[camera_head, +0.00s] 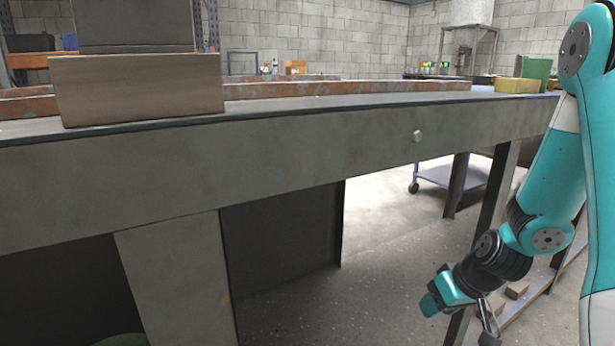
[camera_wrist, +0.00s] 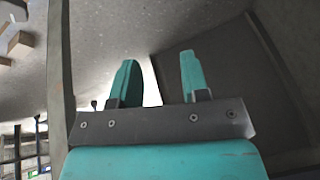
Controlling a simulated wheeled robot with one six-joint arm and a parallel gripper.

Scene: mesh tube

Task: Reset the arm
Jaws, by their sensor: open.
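My teal arm (camera_head: 545,190) hangs down on the right side in the head view, in front of the workbench. Its lower end is below the level of the bench top. In the wrist view my gripper (camera_wrist: 160,76) is open, with its two teal fingers apart and nothing between them. In the head view the fingers cannot be made out clearly.
A long grey workbench (camera_head: 300,150) crosses the head view. A wooden block (camera_head: 138,88) and rusty beams (camera_head: 350,88) lie on it. A wheeled cart (camera_head: 450,174) stands beyond, under the bench line. Small wooden blocks (camera_wrist: 20,43) show at the wrist view's left.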

